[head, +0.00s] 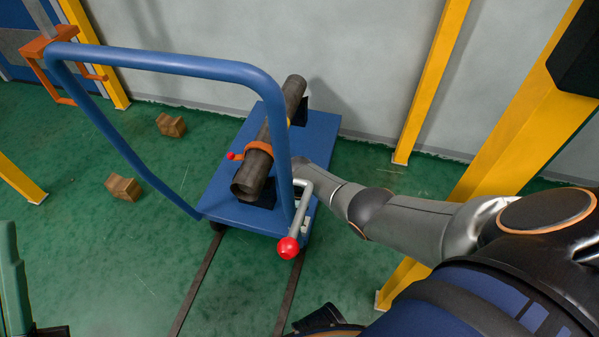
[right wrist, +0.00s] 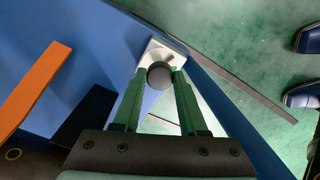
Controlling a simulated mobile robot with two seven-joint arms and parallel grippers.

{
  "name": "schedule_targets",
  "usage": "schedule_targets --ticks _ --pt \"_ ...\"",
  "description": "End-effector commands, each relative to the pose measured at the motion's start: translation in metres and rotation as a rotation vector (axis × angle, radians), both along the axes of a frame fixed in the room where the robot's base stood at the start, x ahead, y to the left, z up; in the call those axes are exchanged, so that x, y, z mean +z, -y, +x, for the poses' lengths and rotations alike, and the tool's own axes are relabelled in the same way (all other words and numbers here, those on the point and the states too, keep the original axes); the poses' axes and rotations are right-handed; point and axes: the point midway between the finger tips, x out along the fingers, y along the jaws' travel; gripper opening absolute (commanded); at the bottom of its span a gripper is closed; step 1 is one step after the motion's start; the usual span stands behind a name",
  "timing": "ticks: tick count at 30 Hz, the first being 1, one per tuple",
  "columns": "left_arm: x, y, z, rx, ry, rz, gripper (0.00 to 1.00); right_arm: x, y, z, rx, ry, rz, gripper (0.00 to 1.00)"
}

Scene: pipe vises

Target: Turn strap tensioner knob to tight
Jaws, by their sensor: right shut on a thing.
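A dark pipe (head: 268,143) lies on black supports on a blue cart (head: 228,198), with an orange strap (head: 259,148) over it. The orange band also shows at left in the right wrist view (right wrist: 32,88). My right gripper (right wrist: 161,78) is shut on a dark round knob (right wrist: 160,74) on a pale mount at the cart deck's edge. In the head view the cart's handle and my arm hide that knob. A small red knob (head: 231,156) sits left of the strap. Part of a green finger, apparently my left gripper (head: 14,275), shows at the lower left edge; its opening cannot be seen.
The cart's tall blue handle (head: 170,62) arches in front of the pipe. A grey lever with a red ball (head: 288,247) stands at its right leg. Yellow posts (head: 432,80) stand by the wall. Two brown blocks (head: 123,188) lie on open green floor.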

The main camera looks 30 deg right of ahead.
Motion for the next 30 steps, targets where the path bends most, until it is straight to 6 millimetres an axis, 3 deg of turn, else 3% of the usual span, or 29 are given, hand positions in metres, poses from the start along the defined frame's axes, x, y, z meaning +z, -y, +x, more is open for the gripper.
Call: schedule_targets --ticks 30 --pt "0.0084 -0.0012 0.0000 0.011 0.010 0.002 0.00 -0.0002 -0.0008 -0.0005 -0.965 -0.002 0.001 0.00"
